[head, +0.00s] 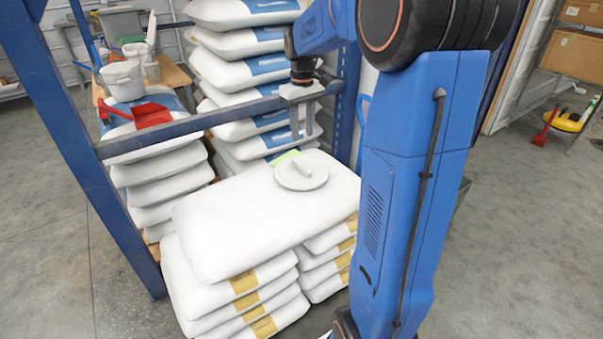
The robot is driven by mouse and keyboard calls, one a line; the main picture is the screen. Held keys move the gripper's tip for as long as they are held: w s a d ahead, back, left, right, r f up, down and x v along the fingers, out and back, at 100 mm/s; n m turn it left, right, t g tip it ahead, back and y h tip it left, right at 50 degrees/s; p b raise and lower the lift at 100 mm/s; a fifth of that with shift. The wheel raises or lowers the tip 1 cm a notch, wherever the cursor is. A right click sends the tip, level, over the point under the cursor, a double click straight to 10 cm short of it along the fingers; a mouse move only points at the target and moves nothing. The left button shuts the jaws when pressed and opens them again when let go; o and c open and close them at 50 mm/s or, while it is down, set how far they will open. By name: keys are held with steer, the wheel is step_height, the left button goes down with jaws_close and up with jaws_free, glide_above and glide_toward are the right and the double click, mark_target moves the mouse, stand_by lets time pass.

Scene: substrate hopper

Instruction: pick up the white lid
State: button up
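The white lid (318,181) is round with a raised bar handle. It lies flat on top of a white sack (235,225), near that sack's far right side. My gripper (303,136) points down above and slightly behind the lid in the picture, apart from it. Its two fingers are spread with an empty gap between them. Part of a green item (284,156) shows just behind the lid; the lid hides the rest.
A blue frame with a crossbar (185,127) stands beside the sack stack. Tall stacked sacks (240,75) rise behind. At left, a red scoop (150,115) and a white bucket (123,82) sit on another sack pile. Open floor (500,240) lies at right.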

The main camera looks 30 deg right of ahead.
mark_target(301, 164)
step_height(301, 164, down, 12)
steer(key=shift+w+a+f, duration=0.1)
steer(key=shift+w+f, duration=0.05)
steer(key=shift+f, duration=0.05)
stand_by(0.5)
steer(key=shift+f, duration=0.2)
stand_by(0.3)
steer(key=shift+c, duration=0.3)
jaws_close()
